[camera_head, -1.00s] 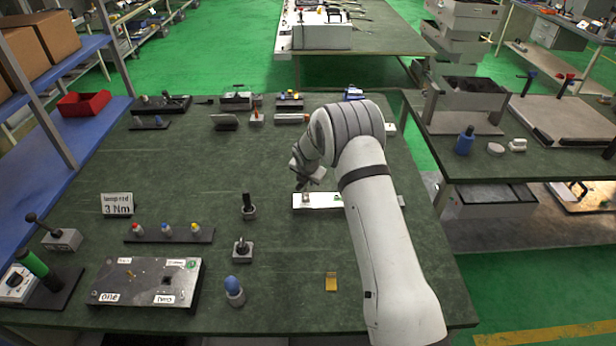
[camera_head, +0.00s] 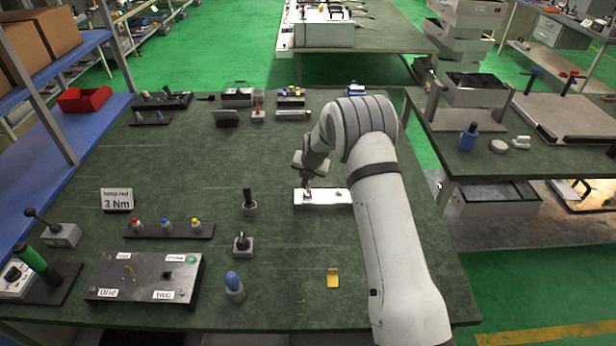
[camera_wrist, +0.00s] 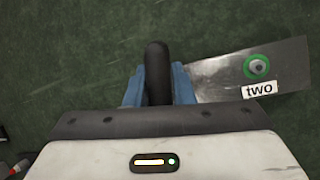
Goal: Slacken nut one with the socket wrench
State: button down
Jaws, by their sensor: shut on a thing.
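My gripper (camera_head: 309,178) is over the left end of a bright metal plate (camera_head: 328,198) on the green table. In the wrist view its blue fingers (camera_wrist: 158,88) are shut on an upright black handle (camera_wrist: 157,60), which appears to be the socket wrench. The plate (camera_wrist: 212,82) extends to the right and carries a green-ringed nut or stud (camera_wrist: 258,66) beside a label "two" (camera_wrist: 259,90). The plate's left end, nut one and the lower end of the wrench are hidden behind my gripper, so I cannot tell whether the socket sits on the nut.
A dark block (camera_head: 145,278) with labels stands front left. A black-handled tool (camera_head: 249,202) stands left of the plate. A yellow piece (camera_head: 333,279) lies in front.

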jog(key=shift+r, duration=0.15)
dwell(0.4)
jog(key=shift+r+b, duration=0.3)
jog(key=shift+r, duration=0.7)
jog(key=shift+r+p, duration=0.1)
jog(key=shift+p, duration=0.35)
jog(key=shift+m+h+p, duration=0.3)
jog(key=shift+m+p, duration=0.05)
jog(key=shift+m, duration=0.15)
jog(key=shift+d+f+m+h+b, duration=0.15)
jog(key=shift+f+m+h+b, duration=0.15)
jog(key=shift+m+b, duration=0.7)
